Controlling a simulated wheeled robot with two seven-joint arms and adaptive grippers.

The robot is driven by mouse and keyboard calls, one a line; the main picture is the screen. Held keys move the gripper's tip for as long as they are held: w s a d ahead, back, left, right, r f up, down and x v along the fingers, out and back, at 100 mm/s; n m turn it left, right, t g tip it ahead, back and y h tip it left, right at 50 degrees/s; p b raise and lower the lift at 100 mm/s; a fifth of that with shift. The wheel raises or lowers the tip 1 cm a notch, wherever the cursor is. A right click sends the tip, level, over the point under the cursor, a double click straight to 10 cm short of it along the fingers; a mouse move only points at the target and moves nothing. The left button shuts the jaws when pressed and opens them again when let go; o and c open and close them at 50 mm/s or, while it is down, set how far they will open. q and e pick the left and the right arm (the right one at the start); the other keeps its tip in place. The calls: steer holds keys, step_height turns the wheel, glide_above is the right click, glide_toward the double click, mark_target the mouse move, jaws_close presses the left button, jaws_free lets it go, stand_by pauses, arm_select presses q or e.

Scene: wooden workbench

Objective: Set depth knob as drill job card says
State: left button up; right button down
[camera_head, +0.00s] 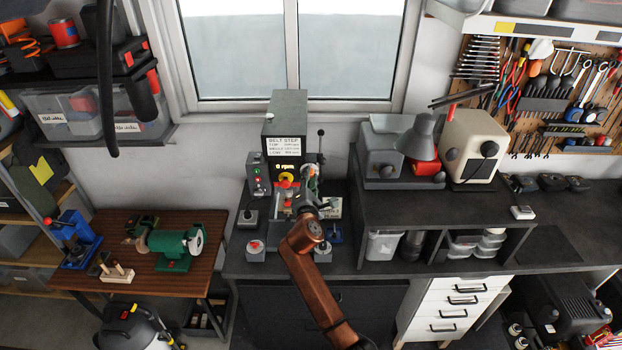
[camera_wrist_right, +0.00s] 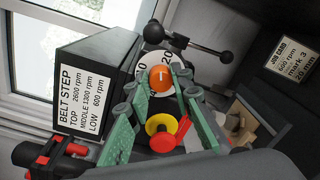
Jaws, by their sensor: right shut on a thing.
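The orange depth knob (camera_wrist_right: 162,78) sits on a white dial (camera_wrist_right: 153,60) on the drill press (camera_head: 287,115). My right gripper (camera_wrist_right: 160,84) has its green fingers on both sides of the knob and is shut on it. The dial's numbers are partly covered by the fingers, and I cannot tell the exact setting. The job card (camera_wrist_right: 292,58) stands at the right in the wrist view; its lower lines read "mark 3" and "20 mm". In the head view, my right gripper (camera_head: 307,195) is at the drill's front, and the knob is hard to make out. My left gripper is not in view.
A belt step sign (camera_wrist_right: 90,85) is at the left. A bench grinder (camera_head: 172,243) stands on the brown side table.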

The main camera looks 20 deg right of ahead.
steer(key=shift+d+m+b, duration=0.1)
steer(key=shift+m+b, duration=0.4)
steer(key=shift+m, duration=1.6)
steer(key=c, duration=1.8)
jaws_free()
steer(key=shift+o, duration=0.4)
steer(key=v, duration=1.2)
